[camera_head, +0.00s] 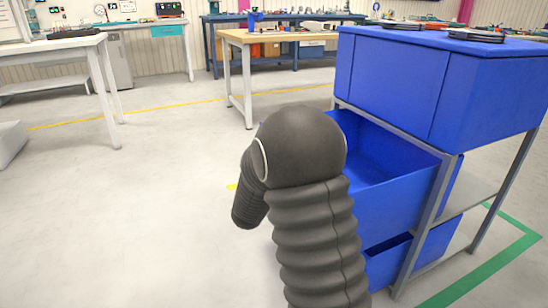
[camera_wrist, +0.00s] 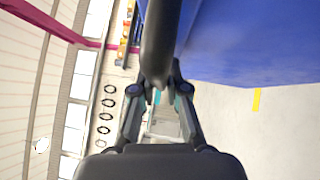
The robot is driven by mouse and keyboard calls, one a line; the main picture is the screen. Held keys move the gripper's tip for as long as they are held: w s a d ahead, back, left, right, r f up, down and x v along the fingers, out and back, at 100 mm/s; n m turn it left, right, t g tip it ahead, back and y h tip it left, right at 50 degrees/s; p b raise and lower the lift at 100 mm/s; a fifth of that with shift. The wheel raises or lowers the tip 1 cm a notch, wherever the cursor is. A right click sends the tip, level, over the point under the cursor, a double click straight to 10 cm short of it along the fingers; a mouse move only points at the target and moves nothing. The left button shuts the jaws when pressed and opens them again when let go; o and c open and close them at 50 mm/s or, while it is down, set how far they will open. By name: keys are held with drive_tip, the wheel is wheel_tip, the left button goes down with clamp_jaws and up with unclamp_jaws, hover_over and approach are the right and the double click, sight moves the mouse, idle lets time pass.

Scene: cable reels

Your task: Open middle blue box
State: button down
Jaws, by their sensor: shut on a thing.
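The middle blue box (camera_head: 395,207) stands pulled out of the metal-framed unit at the right in the head view. Its inside shows from above and looks empty. In the head view my dark ribbed arm covers its near left part and hides my gripper. In the wrist view my gripper (camera_wrist: 162,86) is closed on a dark bar-like handle (camera_wrist: 160,40), which runs up from between the fingers. A blue surface (camera_wrist: 255,45) fills the upper right of that view beside the handle; it looks like the side of a box.
A closed blue upper cabinet (camera_head: 395,85) sits above the middle box. A lower blue box (camera_head: 395,262) is below it, with a dark gap at its top. A wooden-topped table (camera_head: 270,36) and a white table (camera_head: 60,45) stand farther back.

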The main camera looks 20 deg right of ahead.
drive_tip(key=shift+w+a+r, duration=0.1)
drive_tip(key=shift+a, duration=0.15)
drive_tip(key=c, duration=1.2)
unclamp_jaws()
drive_tip(key=v, duration=1.2)
